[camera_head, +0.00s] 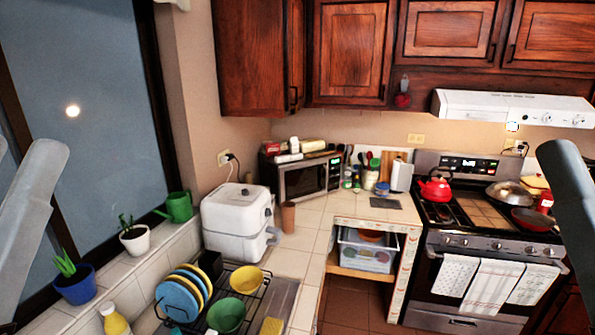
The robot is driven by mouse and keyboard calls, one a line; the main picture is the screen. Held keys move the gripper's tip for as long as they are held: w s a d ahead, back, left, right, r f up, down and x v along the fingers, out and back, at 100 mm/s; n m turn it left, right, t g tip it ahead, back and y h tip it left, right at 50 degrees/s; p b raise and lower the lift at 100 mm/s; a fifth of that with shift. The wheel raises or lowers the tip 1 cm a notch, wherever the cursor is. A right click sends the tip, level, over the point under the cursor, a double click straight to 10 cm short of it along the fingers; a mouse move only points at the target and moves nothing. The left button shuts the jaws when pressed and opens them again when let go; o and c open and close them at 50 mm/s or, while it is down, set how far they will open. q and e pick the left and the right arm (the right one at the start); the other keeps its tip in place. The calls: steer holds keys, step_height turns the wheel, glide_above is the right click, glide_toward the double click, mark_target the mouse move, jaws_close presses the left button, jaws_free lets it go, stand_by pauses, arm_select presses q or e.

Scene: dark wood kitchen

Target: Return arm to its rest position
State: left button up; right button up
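A grey link of my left arm (28,215) shows at the left edge, in front of the window. A grey link of my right arm (578,215) shows at the right edge, in front of the stove's right side. Both links stand upright and slanted, apart from anything in the kitchen. Neither gripper shows in the head view, so I cannot see their fingers or whether they hold anything.
A dish rack (262,292) with plates and bowls stands at the lower left, near a white appliance (236,222). A stove (485,258) with a red kettle (435,188) and pans is at right. Potted plants line the windowsill. Floor shows centrally.

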arm_select(q)
step_height(320, 180, up, 18)
steer(key=n+y+p, duration=0.1)
steer(key=n+p, duration=0.2)
steer(key=p, duration=1.6)
steer(key=shift+a+r, duration=0.25)
steer(key=shift+a, duration=0.2)
